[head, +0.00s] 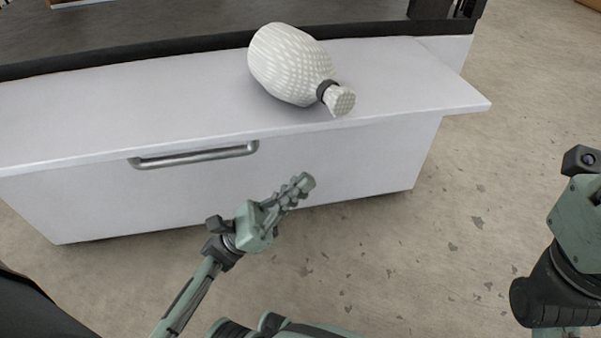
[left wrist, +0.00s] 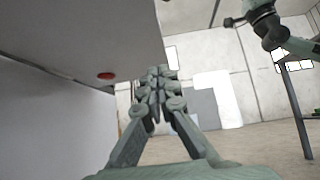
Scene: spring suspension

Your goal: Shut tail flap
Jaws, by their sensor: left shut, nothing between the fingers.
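A white panel (head: 150,95) lies flat along the top of a white front (head: 330,165) in the head view. I cannot tell for sure which part is the tail flap. The front carries a metal bar handle (head: 195,156). My left gripper (head: 305,183) is shut and empty, in front of the white front and to the right of the handle, with no contact visible. In the left wrist view its fingers (left wrist: 157,85) are together beside a pale panel underside (left wrist: 75,35) with a red spot (left wrist: 106,76). My right gripper's fingers are out of view.
A white ribbed vase-like object (head: 290,65) with a dark neck band lies on its side on the white panel. A dark surface (head: 200,22) lies behind the panel. Concrete floor (head: 470,200) is clear at the right, up to my right arm.

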